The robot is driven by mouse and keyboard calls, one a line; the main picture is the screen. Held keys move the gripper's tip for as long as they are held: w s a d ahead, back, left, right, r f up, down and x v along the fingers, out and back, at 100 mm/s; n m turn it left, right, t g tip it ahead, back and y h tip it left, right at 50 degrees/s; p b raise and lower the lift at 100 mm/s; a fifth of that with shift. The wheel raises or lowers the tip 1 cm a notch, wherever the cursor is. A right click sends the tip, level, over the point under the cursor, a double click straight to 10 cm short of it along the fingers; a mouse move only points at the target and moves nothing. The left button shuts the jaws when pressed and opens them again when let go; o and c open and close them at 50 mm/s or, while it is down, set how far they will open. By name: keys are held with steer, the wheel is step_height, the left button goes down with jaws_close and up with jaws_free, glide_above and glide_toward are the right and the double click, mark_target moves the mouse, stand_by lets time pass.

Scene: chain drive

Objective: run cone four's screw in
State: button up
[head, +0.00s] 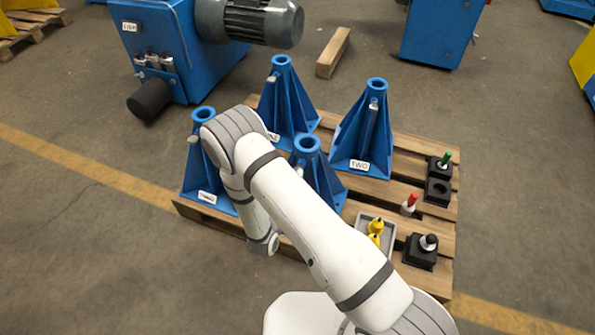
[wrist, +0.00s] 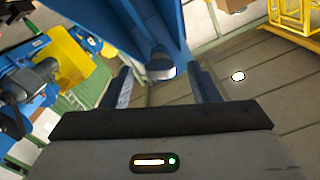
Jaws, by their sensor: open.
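Several blue cones stand on a wooden pallet in the head view: back (head: 283,100), right, labelled TWO (head: 362,135), front left (head: 205,175), and front middle (head: 318,180). The front-left label is too small to read with certainty. The front-middle cone is partly behind my arm and shows no label, so I cannot tell which is cone four. In the wrist view, my gripper (wrist: 160,76) is open, its fingers either side of a short round screw end (wrist: 161,66) on a blue cone (wrist: 150,25). I cannot tell if they touch it. In the head view, my arm hides the gripper.
A grey tray with yellow pieces (head: 376,229), black blocks (head: 420,250) and a red-topped piece (head: 410,203) sit on the pallet's right side. A green-topped piece (head: 446,158) stands behind them. A blue machine with a motor (head: 262,20) stands behind the pallet.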

steer(key=b+x, duration=0.1)
steer(key=x, duration=0.4)
steer(key=shift+w+d, duration=0.2)
steer(key=shift+w, duration=0.15)
steer(key=shift+c, duration=0.5)
steer(key=shift+a, duration=0.1)
steer(key=c, duration=0.9)
